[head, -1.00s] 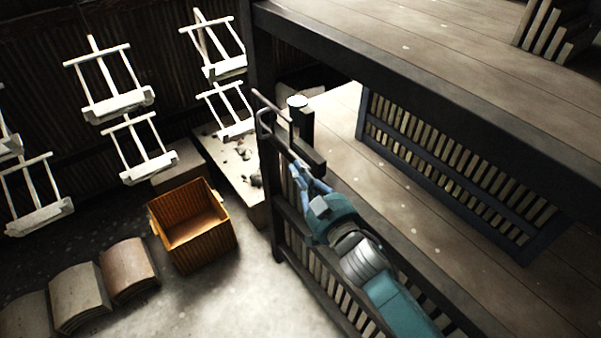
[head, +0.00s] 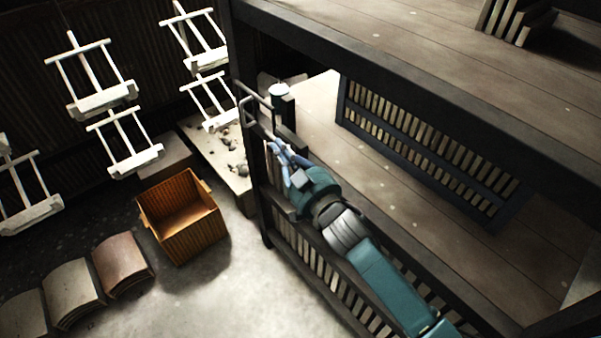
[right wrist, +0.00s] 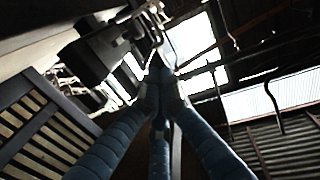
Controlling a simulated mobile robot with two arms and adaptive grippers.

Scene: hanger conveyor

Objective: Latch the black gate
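A dark slatted panel (head: 300,257), which looks like the black gate, stands along the near edge of the wooden platform. At its far end are a dark post and a thin metal loop (head: 252,104). I cannot tell whether the panel is latched. My right gripper (head: 279,150), with blue fingers, is over the panel's top rail, just in front of the loop and post. In the right wrist view the fingers (right wrist: 161,72) converge near dark metal parts. Contact and finger opening are unclear. My left gripper is out of view.
Another dark slatted panel (head: 425,137) stands across the platform (head: 375,190). A thick dark beam (head: 400,83) passes overhead. An orange bin (head: 183,218) and curved slabs (head: 122,264) are on the floor at left. White hangers (head: 103,98) hang behind. Floor beside the panel is clear.

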